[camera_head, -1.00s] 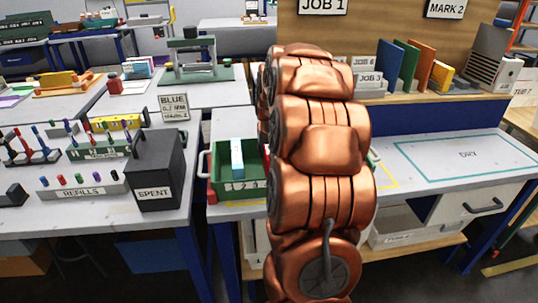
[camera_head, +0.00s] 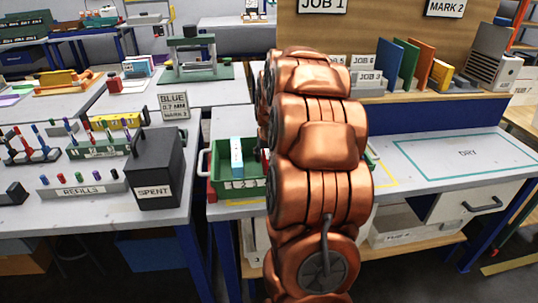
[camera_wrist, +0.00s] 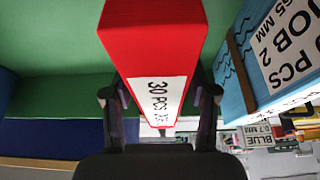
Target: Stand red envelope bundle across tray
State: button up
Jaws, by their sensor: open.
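The red envelope bundle (camera_wrist: 155,40) fills the top middle of the wrist view, with a white label reading "30 PCS". My gripper (camera_wrist: 158,95) is open, with one finger on each side of the bundle's labelled end. I cannot tell if either finger touches it. A light-blue bundle labelled "JOB 2" (camera_wrist: 262,50) is to its right. Green tray surfaces (camera_wrist: 50,50) surround the red bundle. In the head view the green tray (camera_head: 247,189), with numbers on its front, holds a light-blue bundle (camera_head: 237,158) upright at its left. My arm hides the tray's right part and the red bundle there.
A black SPENT box (camera_head: 153,175) stands on the bench left of the tray. A shelf with upright coloured folders (camera_head: 408,65) is behind right. The outlined DRY area (camera_head: 465,155) on the right is clear.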

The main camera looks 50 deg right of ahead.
jog(key=shift+r, duration=0.1)
jog(key=b+v, duration=0.1)
jog(key=v, duration=1.1)
jog(key=s+a+f+n+g+y, duration=0.15)
jog(key=s+a, duration=0.35)
jog(key=a, duration=0.7)
jog(key=s+a+f+n+g+y, duration=0.1)
jog(key=s+a+f+n, duration=0.25)
jog(key=a, duration=0.85)
jog(key=s+a+f+n+g, duration=0.1)
jog(key=s+a+f, duration=0.1)
jog(key=s+a, duration=0.3)
jog(key=s+a+f+n+g, duration=0.1)
jog(key=s+a, duration=0.4)
jog(key=s, duration=0.8)
jog(key=shift+s+a+f+n+g, duration=0.2)
jog(key=shift+s+f+n+g, duration=0.1)
jog(key=shift+f+g, duration=0.45)
